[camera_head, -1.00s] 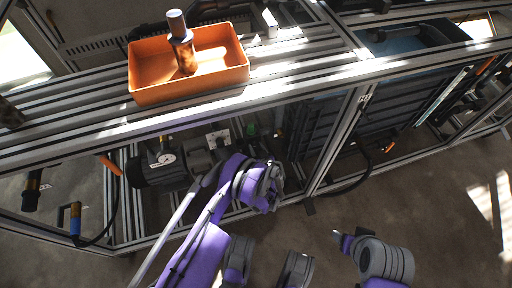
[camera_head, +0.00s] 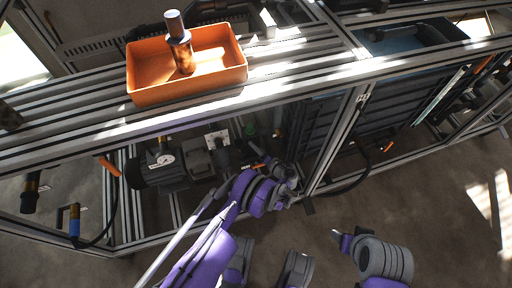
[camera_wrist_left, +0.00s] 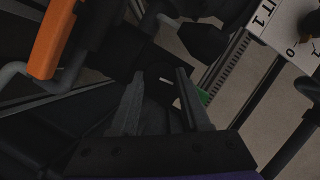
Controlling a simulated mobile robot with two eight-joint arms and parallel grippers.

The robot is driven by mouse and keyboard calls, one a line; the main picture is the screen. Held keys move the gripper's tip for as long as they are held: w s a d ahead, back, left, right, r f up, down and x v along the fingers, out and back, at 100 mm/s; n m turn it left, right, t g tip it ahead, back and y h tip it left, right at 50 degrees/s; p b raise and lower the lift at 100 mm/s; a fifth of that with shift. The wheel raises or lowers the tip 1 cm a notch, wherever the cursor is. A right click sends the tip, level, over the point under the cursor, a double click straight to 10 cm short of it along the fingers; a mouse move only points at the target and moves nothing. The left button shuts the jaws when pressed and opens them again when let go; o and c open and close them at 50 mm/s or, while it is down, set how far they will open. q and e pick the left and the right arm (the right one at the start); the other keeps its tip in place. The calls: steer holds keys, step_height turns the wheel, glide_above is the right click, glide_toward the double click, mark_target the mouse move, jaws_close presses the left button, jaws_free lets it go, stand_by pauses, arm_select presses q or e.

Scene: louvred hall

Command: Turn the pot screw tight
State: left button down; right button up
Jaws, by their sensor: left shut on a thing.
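My left gripper (camera_head: 268,166) reaches in under the bench beside the dark pump (camera_head: 168,168). In the left wrist view its two grey fingers (camera_wrist_left: 160,88) stand either side of a small dark part (camera_wrist_left: 162,92), which seems to be the pot screw. The part is dim and mostly hidden by the fingers, so its shape and how far in it sits cannot be told. My right gripper (camera_head: 338,236) shows small at the lower right, away from the bench; its jaws are unclear.
An orange tray (camera_head: 140,88) with a metal-topped cylinder (camera_head: 178,38) stands on the slatted bench top. An orange handle (camera_wrist_left: 52,38) and a labelled white plate (camera_wrist_left: 285,28) are near the left gripper. Frame posts flank the opening. The floor in front is clear.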

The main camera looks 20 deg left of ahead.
arm_select(q)
steer(key=shift+w+m+y, duration=0.1)
steer(key=shift+m+y, duration=0.3)
steer(key=shift+m, duration=0.1)
stand_by(0.3)
steer(key=shift+c, duration=1.8)
jaws_free()
